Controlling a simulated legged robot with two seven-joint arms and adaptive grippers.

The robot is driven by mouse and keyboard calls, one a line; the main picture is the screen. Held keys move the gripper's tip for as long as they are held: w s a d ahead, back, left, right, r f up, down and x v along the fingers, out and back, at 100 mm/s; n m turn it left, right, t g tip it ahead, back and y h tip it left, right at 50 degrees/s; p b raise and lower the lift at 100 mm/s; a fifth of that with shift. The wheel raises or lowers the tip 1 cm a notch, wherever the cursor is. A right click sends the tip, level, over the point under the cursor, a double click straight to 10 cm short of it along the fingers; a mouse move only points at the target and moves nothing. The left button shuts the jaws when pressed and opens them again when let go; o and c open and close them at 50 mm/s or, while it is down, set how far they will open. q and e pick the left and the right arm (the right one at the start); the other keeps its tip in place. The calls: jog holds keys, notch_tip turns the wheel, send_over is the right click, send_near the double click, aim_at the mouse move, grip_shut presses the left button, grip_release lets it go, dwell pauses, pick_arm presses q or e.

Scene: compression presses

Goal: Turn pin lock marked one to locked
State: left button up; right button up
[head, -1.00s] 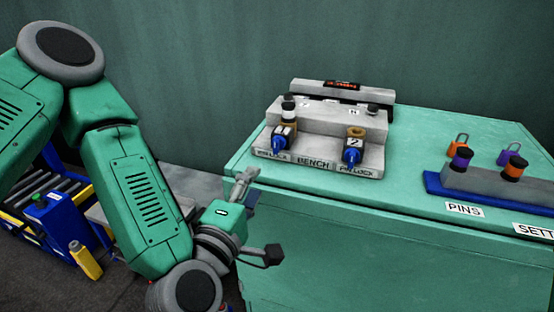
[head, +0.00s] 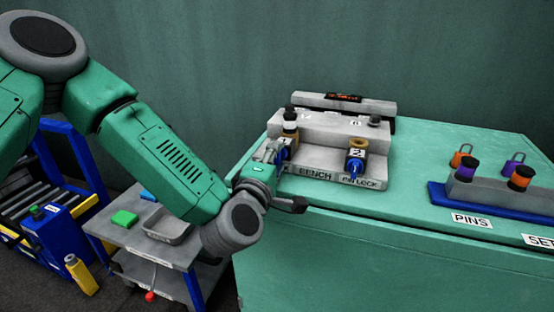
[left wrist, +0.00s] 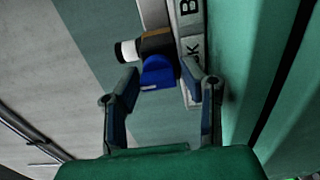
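The grey bench fixture (head: 325,130) stands on the green cabinet, with a pin lock at each front end. The left pin lock, marked 1 in the earlier frame, is partly hidden behind my left gripper (head: 268,153); its blue knob (head: 284,153) shows just past the fingers. The left wrist view shows the blue knob (left wrist: 158,72) beyond and between the tips of my open left gripper (left wrist: 162,92), apparently untouched. A black-and-white pin stands above this lock. The right pin lock (head: 356,160), marked 2, has a blue knob pointing down. My right gripper is not in view.
A blue tray (head: 440,194) with a grey block, purple and orange pins and padlocks stands on the right of the green cabinet top (head: 410,180). A grey cart (head: 170,240) and a roller conveyor (head: 35,180) stand at the lower left.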

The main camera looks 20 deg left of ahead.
pick_arm(q)
grip_shut()
